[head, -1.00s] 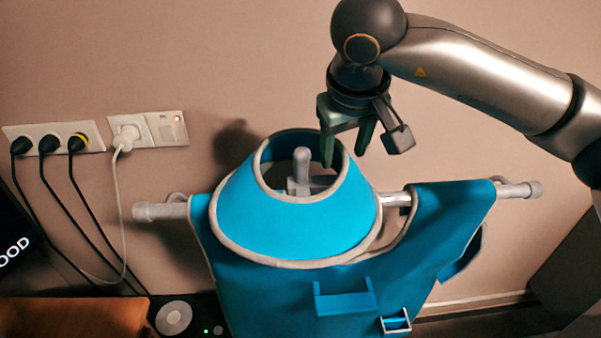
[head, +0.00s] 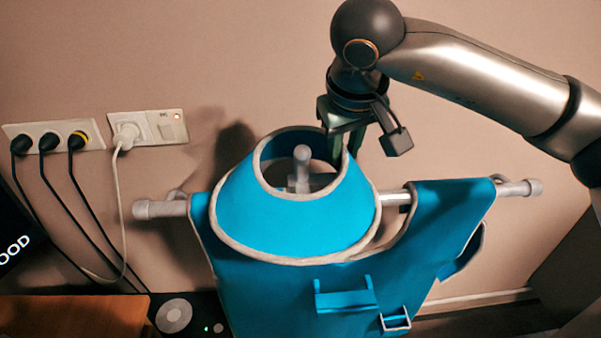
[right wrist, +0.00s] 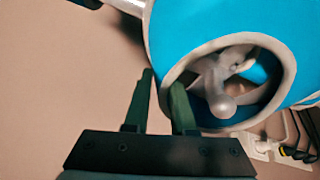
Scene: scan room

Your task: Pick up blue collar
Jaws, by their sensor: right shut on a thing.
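The blue collar (head: 295,212) with grey trim sits on top of the blue vest (head: 280,290), around the grey post of the stand. In the right wrist view the collar (right wrist: 210,22) shows its round neck opening with the post inside. My right gripper (head: 343,150) is at the collar's upper right rim, coming from above. In the right wrist view its green fingers (right wrist: 162,100) straddle the collar's rim, one inside the opening and one outside. It is shut on the collar's wall. My left gripper is not in view.
The vest hangs on a grey horizontal bar (head: 520,189) close to the wall. Wall sockets (head: 55,140) with dark cables are at the left. A wooden surface (head: 70,314) and part of a dark screen (head: 14,250) are at the lower left.

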